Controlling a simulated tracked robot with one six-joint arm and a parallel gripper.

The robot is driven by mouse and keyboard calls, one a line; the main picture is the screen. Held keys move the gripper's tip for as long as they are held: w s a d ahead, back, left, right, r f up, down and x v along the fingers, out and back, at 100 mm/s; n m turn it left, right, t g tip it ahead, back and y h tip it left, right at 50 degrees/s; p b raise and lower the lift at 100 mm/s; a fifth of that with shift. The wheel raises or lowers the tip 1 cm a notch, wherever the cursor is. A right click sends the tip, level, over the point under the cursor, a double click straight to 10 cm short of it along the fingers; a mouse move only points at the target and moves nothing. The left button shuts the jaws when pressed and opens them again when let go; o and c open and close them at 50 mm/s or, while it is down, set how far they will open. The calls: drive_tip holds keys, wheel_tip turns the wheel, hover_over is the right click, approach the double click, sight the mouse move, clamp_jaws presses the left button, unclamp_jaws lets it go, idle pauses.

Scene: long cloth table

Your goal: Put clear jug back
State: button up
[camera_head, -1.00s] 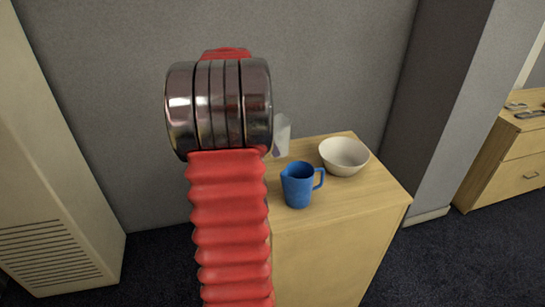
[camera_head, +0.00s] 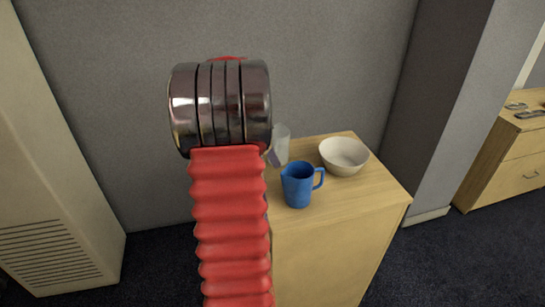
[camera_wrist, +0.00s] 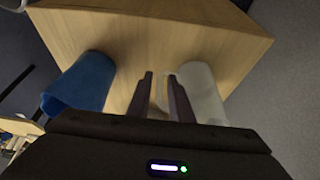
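The clear jug (camera_head: 282,145) is pale and see-through. It is upright at the back left of the wooden cabinet top (camera_head: 325,205), partly hidden by my arm. In the wrist view, the clear jug (camera_wrist: 203,95) is just right of my gripper (camera_wrist: 161,82). The two fingers are close together, with a pale strip, seemingly the jug's handle, between them. My gripper appears shut on the handle. I cannot tell whether the jug's base touches the top. In the head view my gripper is mostly hidden behind my red arm.
A blue jug (camera_head: 297,186) stands on the cabinet's front left, and left of my fingers in the wrist view (camera_wrist: 80,83). A white bowl (camera_head: 343,156) stands at the back right. The cabinet's front right is clear. A grey wall (camera_head: 320,60) rises behind.

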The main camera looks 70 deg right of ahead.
drive_tip(key=shift+o, duration=0.8)
drive_tip(key=shift+r, duration=0.1)
drive_tip(key=v, duration=1.2)
drive_tip(key=shift+w+a, duration=0.1)
drive_tip(key=w+a+r+n+t, duration=0.1)
drive_tip(key=w+a+n+t, duration=0.1)
drive_tip(key=w+a+n, duration=0.5)
drive_tip(key=w+a+r+n+t+h, duration=0.1)
drive_tip(key=w+a+n, duration=0.25)
drive_tip(key=a, duration=0.75)
drive_tip(key=w+a+r+n+t, duration=0.1)
drive_tip(key=w+a+n+t, duration=0.1)
drive_tip(key=w+a+n, duration=0.5)
drive_tip(key=s+a+f+n+t+y, duration=0.1)
drive_tip(key=a+n, duration=0.5)
drive_tip(key=a, duration=0.8)
drive_tip(key=s+a+f+n+t+y, duration=0.2)
drive_tip(key=s+a+f+n+t, duration=0.1)
drive_tip(key=a, duration=1.2)
drive_tip(key=s+f+n, duration=0.1)
drive_tip(key=s+n, duration=0.1)
drive_tip(key=n, duration=0.1)
drive_tip(key=shift+f+n+t, duration=0.3)
drive_tip(key=shift+f+n, duration=0.05)
drive_tip(key=shift+f, duration=0.05)
drive_tip(key=shift+a, duration=0.15)
